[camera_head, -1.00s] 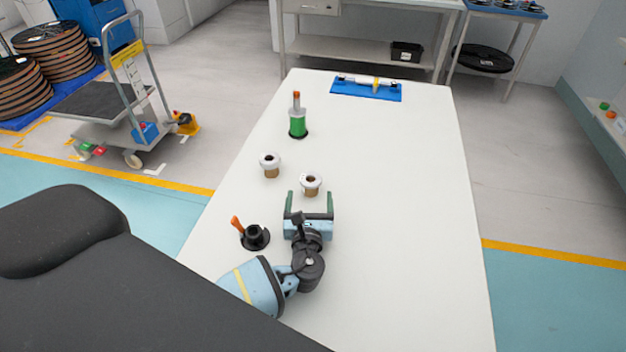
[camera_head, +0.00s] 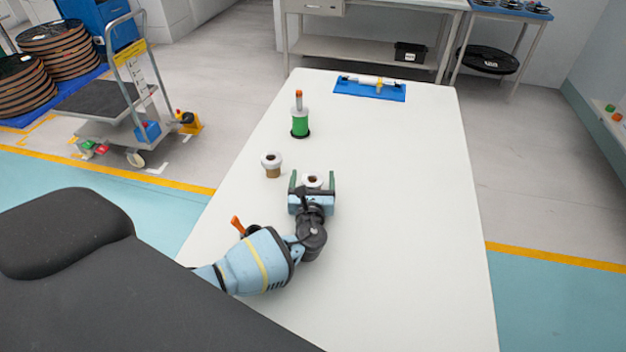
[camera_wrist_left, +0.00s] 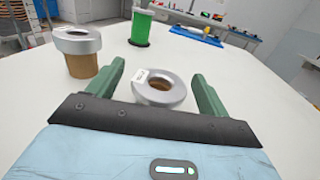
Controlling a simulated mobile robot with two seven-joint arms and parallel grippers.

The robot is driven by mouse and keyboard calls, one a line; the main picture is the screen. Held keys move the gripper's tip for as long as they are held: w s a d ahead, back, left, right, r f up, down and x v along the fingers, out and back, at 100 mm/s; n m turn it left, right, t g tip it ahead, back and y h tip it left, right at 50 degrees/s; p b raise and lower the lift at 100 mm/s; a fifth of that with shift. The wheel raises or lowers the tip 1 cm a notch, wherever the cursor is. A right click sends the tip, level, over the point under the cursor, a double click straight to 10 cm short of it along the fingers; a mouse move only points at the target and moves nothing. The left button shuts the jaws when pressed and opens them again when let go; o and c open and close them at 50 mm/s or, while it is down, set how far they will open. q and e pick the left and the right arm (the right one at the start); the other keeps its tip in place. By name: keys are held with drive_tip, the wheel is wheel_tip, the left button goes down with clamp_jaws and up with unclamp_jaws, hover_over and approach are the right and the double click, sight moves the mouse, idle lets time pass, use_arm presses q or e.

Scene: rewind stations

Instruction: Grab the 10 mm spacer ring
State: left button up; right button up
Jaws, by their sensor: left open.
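Two silver-white rings, each on a brown core, stand on the white table; I cannot read which is 10 mm. The nearer ring (camera_head: 312,180) lies between the two green fingers of my left gripper (camera_head: 312,175), which is open. In the left wrist view this ring (camera_wrist_left: 158,90) has a white label, and its core is mostly hidden behind the gripper. Gaps show between ring and fingers. The other ring (camera_head: 271,158) stands to the left and farther back; in the left wrist view it (camera_wrist_left: 77,42) sits on its brown core. My right gripper is not in view.
A green spool (camera_head: 300,125) with an orange-tipped post stands farther back on the table (camera_head: 400,200). A blue tray (camera_head: 370,90) lies at the far edge. An orange-handled item (camera_head: 237,225) is partly hidden behind my left arm. The table's right side is clear.

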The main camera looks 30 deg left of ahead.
use_arm(q)
drive_tip(key=shift+c, duration=0.5)
drive_tip(key=c, duration=1)
drive_tip(key=shift+r, duration=0.1)
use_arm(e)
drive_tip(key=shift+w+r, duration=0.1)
